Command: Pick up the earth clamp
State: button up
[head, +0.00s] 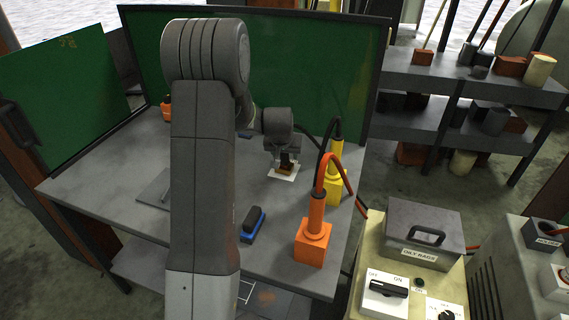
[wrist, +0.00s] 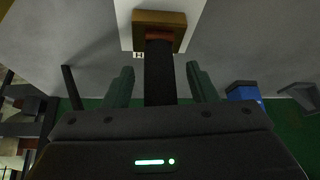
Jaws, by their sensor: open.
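A small brass-coloured block with a dark upright handle, which looks like the earth clamp (head: 286,168), stands on a white card (head: 283,177) towards the right of the grey workbench. In the wrist view the clamp's brass block (wrist: 158,19) is at the top, and its black handle runs down between my fingers. My gripper (wrist: 161,85) is open, with one finger on each side of the handle and a visible gap on both sides. In the head view my gripper is small and partly dark, just above the clamp.
An orange tool (head: 314,240) and a yellow tool (head: 334,183) with cables stand at the bench's right edge. A blue-and-black block (head: 253,224) lies nearer the front. A green screen (head: 300,60) closes the back. A grey box (head: 423,232) is off to the right.

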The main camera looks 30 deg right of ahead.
jog(key=shift+w+d+f, duration=0.2)
jog(key=shift+f, duration=0.3)
grip_shut()
